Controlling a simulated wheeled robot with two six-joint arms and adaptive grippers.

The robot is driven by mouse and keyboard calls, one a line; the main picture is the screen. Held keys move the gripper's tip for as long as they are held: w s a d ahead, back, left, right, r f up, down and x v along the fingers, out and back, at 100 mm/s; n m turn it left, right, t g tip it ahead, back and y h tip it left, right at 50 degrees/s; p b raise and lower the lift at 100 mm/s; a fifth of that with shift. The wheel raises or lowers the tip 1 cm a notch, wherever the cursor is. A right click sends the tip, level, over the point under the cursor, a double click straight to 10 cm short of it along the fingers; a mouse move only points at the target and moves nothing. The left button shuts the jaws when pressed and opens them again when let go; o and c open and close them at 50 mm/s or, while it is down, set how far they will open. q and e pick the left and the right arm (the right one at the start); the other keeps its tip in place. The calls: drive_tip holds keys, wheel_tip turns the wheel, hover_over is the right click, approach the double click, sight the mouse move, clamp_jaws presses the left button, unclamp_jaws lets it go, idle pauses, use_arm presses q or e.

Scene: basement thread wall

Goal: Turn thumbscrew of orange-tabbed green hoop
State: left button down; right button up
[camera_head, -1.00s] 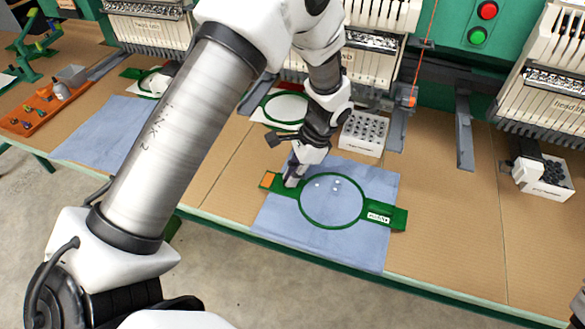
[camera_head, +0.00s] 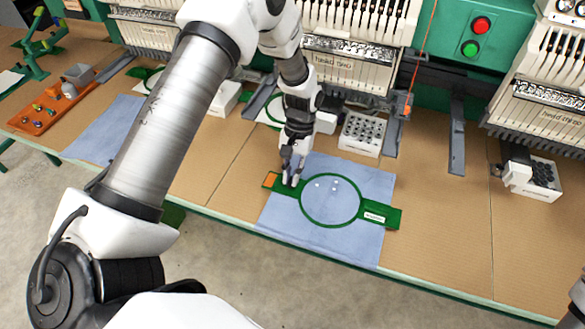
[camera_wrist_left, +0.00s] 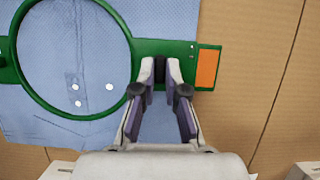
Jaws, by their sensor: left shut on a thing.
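The green hoop (camera_head: 358,206) lies flat on a blue cloth (camera_head: 345,245) on the table. Its arm at the left carries an orange tab (camera_head: 270,180), and its right arm has a white label. In the left wrist view the orange tab (camera_wrist_left: 207,68) is just right of the fingertips. My left gripper (camera_head: 291,181) points down over the arm between ring and tab. In the left wrist view my left gripper (camera_wrist_left: 160,70) is shut on a small dark thumbscrew (camera_wrist_left: 160,66), mostly hidden between the fingertips.
A white box with round holes (camera_head: 362,133) stands behind the hoop. Embroidery machine heads (camera_head: 345,70) line the back. An orange tray (camera_head: 45,112) with small parts is at the far left. Bare table lies right of the cloth (camera_head: 440,215).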

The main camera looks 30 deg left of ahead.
use_arm(q)
drive_tip(key=n+h+p, duration=0.1)
drive_tip(key=n, duration=0.2)
drive_tip(key=n+t+h+p, duration=0.1)
drive_tip(key=n, duration=0.2)
drive_tip(key=shift+s+a+r+n+p, duration=0.1)
drive_tip(key=shift+s+a+n+p, duration=0.1)
drive_tip(key=shift+n+p, duration=0.15)
drive_tip(key=shift+a+n+t+h+p, duration=0.1)
drive_tip(key=shift+n+t+h+p, duration=0.35)
drive_tip(key=shift+n, duration=0.7)
drive_tip(key=shift+s+n+t, duration=0.1)
drive_tip(key=shift+n+t, duration=0.45)
drive_tip(key=shift+n, duration=0.75)
drive_tip(key=shift+p, duration=0.3)
drive_tip(key=c, duration=1.2)
unclamp_jaws()
